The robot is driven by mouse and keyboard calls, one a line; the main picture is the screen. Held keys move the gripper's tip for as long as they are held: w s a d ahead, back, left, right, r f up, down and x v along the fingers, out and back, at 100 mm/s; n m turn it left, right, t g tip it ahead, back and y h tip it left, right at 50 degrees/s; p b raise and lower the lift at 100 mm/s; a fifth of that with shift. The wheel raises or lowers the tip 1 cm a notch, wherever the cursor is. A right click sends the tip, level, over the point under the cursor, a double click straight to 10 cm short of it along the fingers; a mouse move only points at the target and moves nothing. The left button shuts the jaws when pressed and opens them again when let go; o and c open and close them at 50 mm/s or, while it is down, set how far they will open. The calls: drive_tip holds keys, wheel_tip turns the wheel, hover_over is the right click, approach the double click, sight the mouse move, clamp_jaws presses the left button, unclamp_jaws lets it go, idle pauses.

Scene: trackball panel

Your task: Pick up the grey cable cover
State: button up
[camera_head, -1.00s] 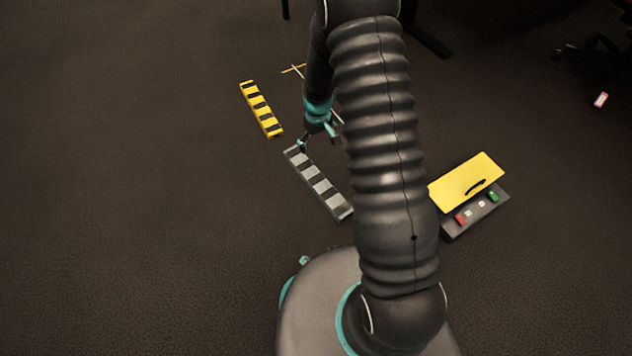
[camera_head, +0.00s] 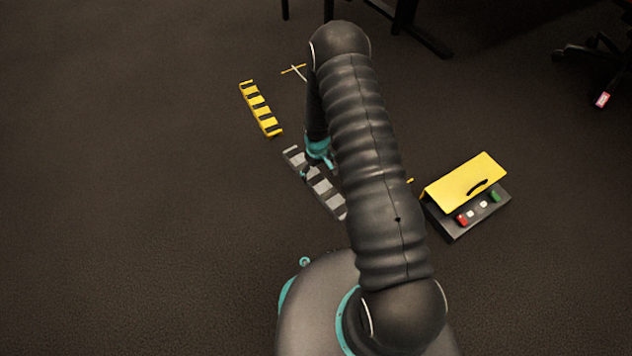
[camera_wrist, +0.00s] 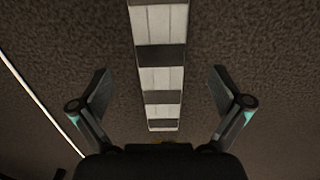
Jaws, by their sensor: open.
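The grey cable cover (camera_head: 326,193) lies on the dark carpet left of my arm in the head view. It is a long strip with light grey and dark bands, and my gripper and wrist hide part of it. In the wrist view the cover (camera_wrist: 161,80) runs from the top edge down to the middle, between the two fingers. My gripper (camera_wrist: 161,85) is open, with one finger on each side of the strip and a gap to both. It holds nothing. In the head view my gripper (camera_head: 318,168) is over the cover; its height above it is hard to tell.
A yellow and black striped cover (camera_head: 262,110) lies to the upper left. A box with a yellow lid (camera_head: 467,183) and red and green buttons stands at right. A thin white rod (camera_wrist: 40,105) lies left of the gripper. Carpet at far left is clear.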

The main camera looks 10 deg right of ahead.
sight(317, 179)
wheel_tip(317, 179, down, 5)
drive_tip(key=shift+w+a+f+b, duration=0.1)
drive_tip(key=shift+w+b, duration=0.05)
drive_tip(key=shift+b, duration=0.2)
drive_tip(key=c, duration=1.6)
